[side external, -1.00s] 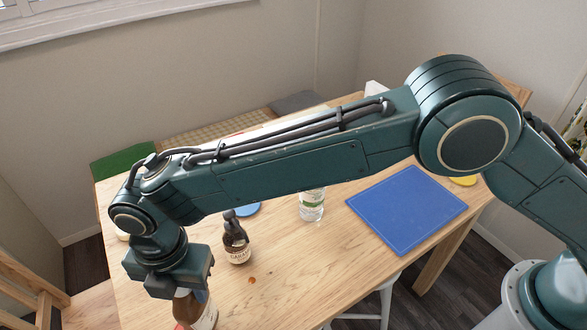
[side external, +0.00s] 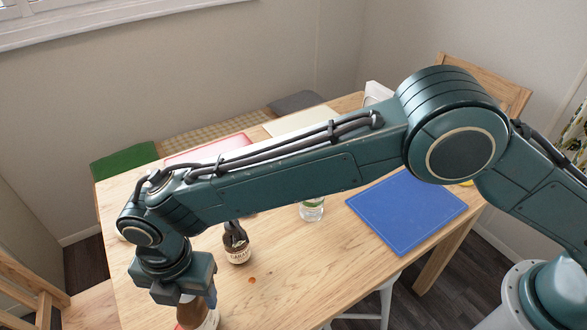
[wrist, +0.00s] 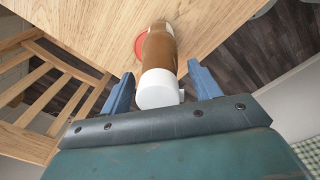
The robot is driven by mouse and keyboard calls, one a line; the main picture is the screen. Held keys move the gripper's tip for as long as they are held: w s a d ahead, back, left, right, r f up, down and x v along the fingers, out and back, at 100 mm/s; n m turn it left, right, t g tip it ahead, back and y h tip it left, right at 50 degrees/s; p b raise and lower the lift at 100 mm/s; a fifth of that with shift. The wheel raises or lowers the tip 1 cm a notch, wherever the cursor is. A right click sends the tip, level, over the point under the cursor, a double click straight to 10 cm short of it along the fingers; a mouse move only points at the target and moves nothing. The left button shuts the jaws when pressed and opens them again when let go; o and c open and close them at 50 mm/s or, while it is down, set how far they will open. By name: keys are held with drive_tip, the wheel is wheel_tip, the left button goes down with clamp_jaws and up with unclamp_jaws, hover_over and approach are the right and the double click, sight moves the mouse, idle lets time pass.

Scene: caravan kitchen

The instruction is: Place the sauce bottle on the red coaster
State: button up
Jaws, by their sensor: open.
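The sauce bottle (wrist: 160,49), brown with a white cap, appears upright with its cap towards my gripper in the wrist view. In the side view its lower part (side external: 206,321) shows below my gripper, cut by the bottom edge. The red coaster (wrist: 139,46) shows as a red rim beside the bottle's far end; the bottle seems to stand on it, but the contact is hidden. My gripper (wrist: 158,75) is open, its blue fingers apart on either side of the bottle near the cap, with gaps showing.
A dark bottle (side external: 237,246) with a pale label stands close right of my gripper. A clear bottle (side external: 312,210) and a blue mat (side external: 407,210) are farther right.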

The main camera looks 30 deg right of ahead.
drive_tip(key=shift+r, duration=0.15)
wheel_tip(320, 180, up, 12)
drive_tip(key=shift+s+d, duration=0.15)
idle(0.5)
idle(0.3)
